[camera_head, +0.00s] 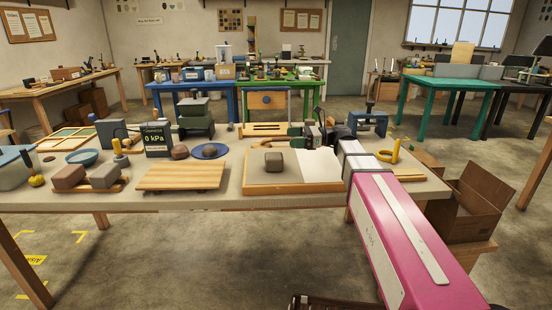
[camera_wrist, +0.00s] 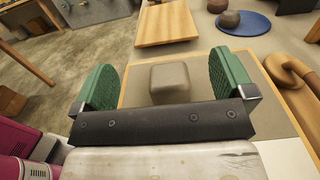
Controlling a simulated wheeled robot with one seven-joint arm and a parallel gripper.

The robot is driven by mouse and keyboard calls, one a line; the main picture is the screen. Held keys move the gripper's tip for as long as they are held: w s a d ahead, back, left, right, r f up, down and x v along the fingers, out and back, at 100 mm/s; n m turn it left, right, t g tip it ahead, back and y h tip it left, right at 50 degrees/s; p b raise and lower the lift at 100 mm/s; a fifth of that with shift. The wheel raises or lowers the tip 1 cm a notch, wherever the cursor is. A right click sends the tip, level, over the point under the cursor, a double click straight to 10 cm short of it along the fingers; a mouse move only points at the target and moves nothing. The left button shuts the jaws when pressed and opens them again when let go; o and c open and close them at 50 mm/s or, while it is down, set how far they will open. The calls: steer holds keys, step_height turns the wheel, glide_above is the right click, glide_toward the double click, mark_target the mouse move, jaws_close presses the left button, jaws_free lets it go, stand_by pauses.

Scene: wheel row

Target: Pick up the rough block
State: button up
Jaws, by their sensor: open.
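A grey-brown block (camera_head: 274,161) with rounded edges sits on a flat board with a wooden rim (camera_head: 294,188) at the middle of the table. It also shows in the wrist view (camera_wrist: 170,76), partly hidden by my gripper's dark crossbar. My gripper (camera_wrist: 166,88) is open, with its green-padded fingers spread wide on the left and right of the block in that view. The pads do not visibly touch it. In the head view my gripper (camera_head: 322,138) is small and dark, to the right of the block. I cannot tell its surface roughness.
A wooden board (camera_head: 181,176) lies left of the block. Two blocks (camera_head: 68,176) (camera_head: 104,176) rest on a tray farther left. A blue dish (camera_head: 209,150) holds a dark lump, and a 0 kPa display (camera_head: 155,139) stands behind. A curved brown object (camera_wrist: 290,75) lies at right.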

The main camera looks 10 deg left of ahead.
glide_toward(274, 155)
steer(key=a, duration=0.1)
steer(key=a+f, duration=0.1)
steer(key=shift+s+a, duration=0.3)
steer(key=shift+s+a+r, duration=0.1)
steer(key=shift+s+a, duration=0.05)
steer(key=shift+a, duration=0.55)
steer(key=shift+x, duration=3)
steer(key=c, duration=1.2)
steer(key=shift+c, duration=0.6)
steer(key=shift+r, duration=0.15)
